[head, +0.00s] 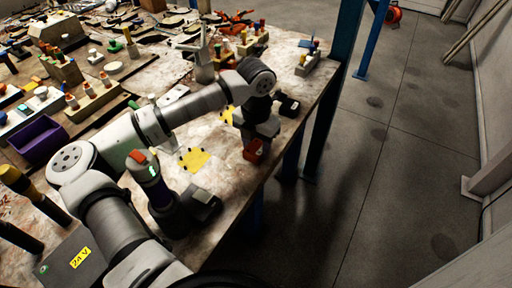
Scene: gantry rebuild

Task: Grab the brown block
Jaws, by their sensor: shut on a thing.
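My gripper (256,141) points down near the right edge of the worktable (222,179). It is shut on a small reddish-brown block (252,151), whose lower part shows below the fingers. The fingers hide the block's upper part. I cannot tell whether the block touches the table top or hangs just above it.
A yellow patch (195,159) marks the table left of my gripper. A purple bin (36,139), peg blocks (95,95) and many small parts crowd the left and back. A block with pegs (308,62) stands at the back right. Open floor (370,190) lies beyond the right edge.

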